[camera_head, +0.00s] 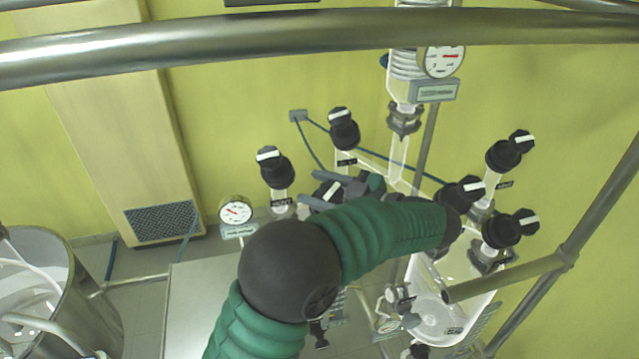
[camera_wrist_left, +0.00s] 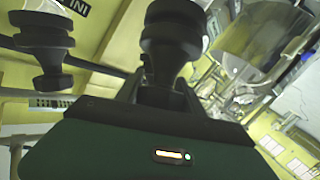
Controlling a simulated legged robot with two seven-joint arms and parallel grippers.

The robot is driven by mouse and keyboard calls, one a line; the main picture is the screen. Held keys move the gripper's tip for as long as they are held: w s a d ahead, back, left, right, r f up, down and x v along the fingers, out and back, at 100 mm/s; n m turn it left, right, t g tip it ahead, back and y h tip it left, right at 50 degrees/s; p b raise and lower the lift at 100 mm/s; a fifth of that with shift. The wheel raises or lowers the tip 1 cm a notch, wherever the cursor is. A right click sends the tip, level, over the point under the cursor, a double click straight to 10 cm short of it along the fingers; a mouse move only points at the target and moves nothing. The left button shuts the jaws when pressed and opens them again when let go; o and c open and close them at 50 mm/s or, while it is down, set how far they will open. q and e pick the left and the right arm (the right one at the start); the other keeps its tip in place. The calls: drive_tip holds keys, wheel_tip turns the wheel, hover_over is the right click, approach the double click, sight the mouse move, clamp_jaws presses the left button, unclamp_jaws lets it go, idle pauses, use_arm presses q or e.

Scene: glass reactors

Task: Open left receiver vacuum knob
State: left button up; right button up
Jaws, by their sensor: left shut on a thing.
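Several black valve knobs with white bars stand on glass stems in the head view. My left gripper (camera_head: 336,186) is shut on a black knob (camera_head: 327,194) just right of the knob labelled VENT (camera_head: 275,168). My gripper and forearm hide most of the held knob and its label, so I cannot read which valve it is. In the left wrist view, the held knob (camera_wrist_left: 172,45) rises between the two dark fingers of my gripper (camera_wrist_left: 160,90). Another black knob (camera_wrist_left: 40,42) stands apart to the left. My right gripper is not in view.
Another knob (camera_head: 343,128) stands just behind my gripper. More knobs (camera_head: 510,230) are at the right, above a glass vessel (camera_head: 436,318). Gauges (camera_head: 235,212) and a metal rail (camera_head: 250,48) are close by. A steel vat (camera_head: 80,310) stands at the left.

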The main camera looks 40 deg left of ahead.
use_arm(q)
drive_tip(key=n+g, duration=0.1)
drive_tip(key=n+g+h, duration=0.1)
drive_tip(key=n+g+p, duration=0.1)
drive_tip(key=shift+s+d+f+h, duration=0.1)
drive_tip(key=shift+s+f+h, duration=0.05)
drive_tip(key=shift+s+h, duration=0.15)
drive_tip(key=shift+s+n+g+h+p, duration=0.15)
drive_tip(key=shift+n+g+h+p, duration=0.45)
drive_tip(key=shift+n+g, duration=0.35)
drive_tip(key=shift+s+d+f+n+g+h+p, duration=0.2)
drive_tip(key=shift+n+g+h+p, duration=0.3)
drive_tip(key=shift+n+h+p, duration=0.85)
drive_tip(key=shift+s+d+f+n+g+h+p, duration=0.15)
drive_tip(key=shift+n+g+h+p, duration=0.55)
drive_tip(key=shift+p, duration=1.1)
drive_tip(key=shift+s+d+f+n+g+h+p, duration=0.1)
drive_tip(key=shift+d+n+g+h+p, duration=0.2)
drive_tip(key=shift+n+h+p, duration=0.8)
drive_tip(key=shift+a+y+p, duration=0.1)
drive_tip(key=shift+y+p, duration=0.25)
drive_tip(key=shift+p, duration=0.1)
drive_tip(key=o, duration=1.4)
drive_tip(key=shift+w, duration=0.1)
